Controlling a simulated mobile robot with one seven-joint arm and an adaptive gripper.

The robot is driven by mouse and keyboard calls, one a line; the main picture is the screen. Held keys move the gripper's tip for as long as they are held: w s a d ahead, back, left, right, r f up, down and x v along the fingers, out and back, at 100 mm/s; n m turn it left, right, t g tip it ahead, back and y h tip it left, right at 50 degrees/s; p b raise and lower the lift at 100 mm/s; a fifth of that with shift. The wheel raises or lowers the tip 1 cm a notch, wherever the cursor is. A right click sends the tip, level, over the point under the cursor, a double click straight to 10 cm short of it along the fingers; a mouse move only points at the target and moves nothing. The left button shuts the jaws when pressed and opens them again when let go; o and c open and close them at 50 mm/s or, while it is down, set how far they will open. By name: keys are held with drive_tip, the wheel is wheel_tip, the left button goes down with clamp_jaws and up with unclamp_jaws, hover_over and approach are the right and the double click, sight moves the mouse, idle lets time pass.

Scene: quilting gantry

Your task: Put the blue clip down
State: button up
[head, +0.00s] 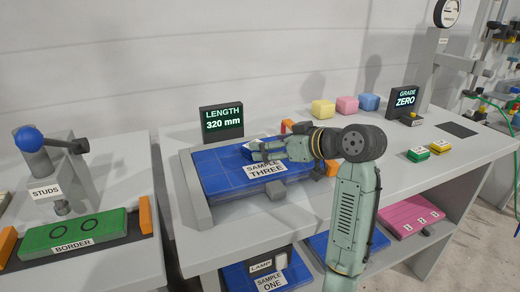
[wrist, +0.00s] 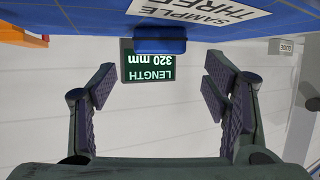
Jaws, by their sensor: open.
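The blue clip (wrist: 160,40) sits at the edge of the blue Sample Three panel (wrist: 70,12), seen upside down in the wrist view. The panel also shows in the head view (head: 225,178), lying on the bench with its white label. My gripper (wrist: 160,95) is open, with empty space between its fingers. The clip is beyond the fingertips, centred between them and apart from them. In the head view my gripper (head: 254,149) is low over the panel, and the clip is mostly hidden by it.
The length display (head: 222,120) reads 320 mm behind the panel. Yellow (head: 323,109), pink (head: 347,105) and blue (head: 369,102) blocks stand at the back. A grade display (head: 404,101) reads ZERO. A studs press (head: 55,160) stands at left.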

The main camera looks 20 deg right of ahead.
drive_tip(key=b+v, duration=0.1)
drive_tip(key=v, duration=0.5)
drive_tip(key=shift+s+d, duration=0.1)
drive_tip(key=shift+s, duration=0.1)
